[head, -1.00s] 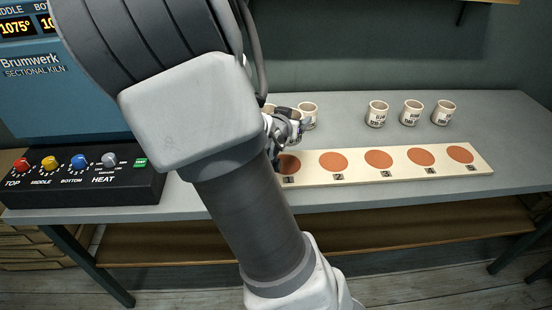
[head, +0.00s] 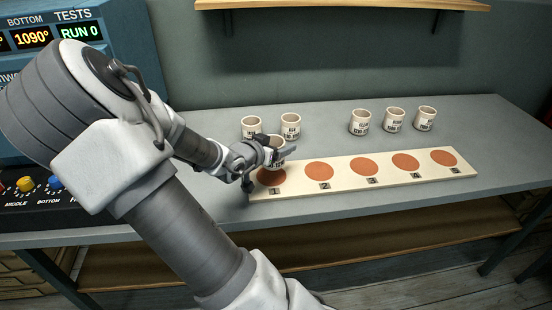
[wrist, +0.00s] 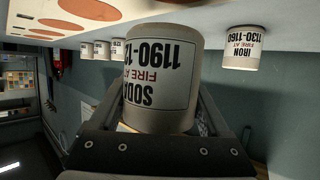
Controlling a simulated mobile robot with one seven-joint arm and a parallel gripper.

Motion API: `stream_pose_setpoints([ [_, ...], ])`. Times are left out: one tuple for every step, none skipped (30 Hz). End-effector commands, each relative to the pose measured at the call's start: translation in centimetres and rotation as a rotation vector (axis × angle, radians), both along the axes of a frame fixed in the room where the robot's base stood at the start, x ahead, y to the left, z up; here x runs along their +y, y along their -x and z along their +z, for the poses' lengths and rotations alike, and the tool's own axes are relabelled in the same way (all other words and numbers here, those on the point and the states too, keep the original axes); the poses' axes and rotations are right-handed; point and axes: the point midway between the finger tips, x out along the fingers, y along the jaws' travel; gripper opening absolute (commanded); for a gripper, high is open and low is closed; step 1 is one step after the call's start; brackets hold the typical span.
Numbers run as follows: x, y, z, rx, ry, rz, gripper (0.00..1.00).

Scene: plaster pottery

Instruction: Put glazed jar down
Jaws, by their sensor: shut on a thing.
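My gripper (head: 266,158) is shut on a cream jar (wrist: 165,60) whose label reads SODA, FIRE AT and 1190. The wrist view shows the jar upside down between the fingers. In the head view the held jar (head: 276,141) is partly hidden by my gripper. It is at the back edge of the first terracotta circle (head: 271,178), at the left end of the pale board (head: 345,183). I cannot tell whether its base touches anything.
Two jars (head: 251,126) (head: 290,124) stand close behind the held jar. Three more jars (head: 360,122) (head: 394,119) (head: 425,118) stand behind the board's right half. Circles 2 to 5 are bare. The blue kiln (head: 110,75) is at the left.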

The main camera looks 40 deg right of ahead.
Motion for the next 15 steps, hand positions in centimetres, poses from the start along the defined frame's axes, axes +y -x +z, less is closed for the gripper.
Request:
stream_pose_setpoints([
  [0.2,-0.2,-0.1,-0.001,0.001,0.0,0.16],
  [0.2,-0.3,-0.2,-0.001,0.001,-0.001,0.16],
  [0.3,-0.3,-0.5,-0.001,0.0,-0.001,0.16],
  [0.3,-0.3,-0.7,0.0,0.0,-0.001,0.16],
  [0.3,-0.3,-1.0,0.0,0.0,-0.001,0.16],
  [0.3,-0.3,-1.6,0.001,0.0,-0.002,0.16],
  [0.3,-0.3,-2.1,0.001,-0.001,-0.002,0.16],
  [0.3,-0.3,-2.6,0.002,0.0,-0.001,0.16],
  [0.2,-0.2,-3.2,0.002,0.0,-0.001,0.16],
  [0.2,-0.2,-3.7,0.001,-0.001,-0.002,0.16],
  [0.2,-0.2,-4.1,0.001,0.0,-0.002,0.16],
  [0.2,-0.2,-4.4,0.001,0.0,-0.002,0.16],
  [0.3,-0.3,-4.5,-0.001,0.0,-0.001,0.16],
  [0.3,-0.3,-4.4,-0.001,0.0,-0.002,0.16],
  [0.3,-0.3,-4.3,-0.002,-0.001,-0.001,0.16],
])
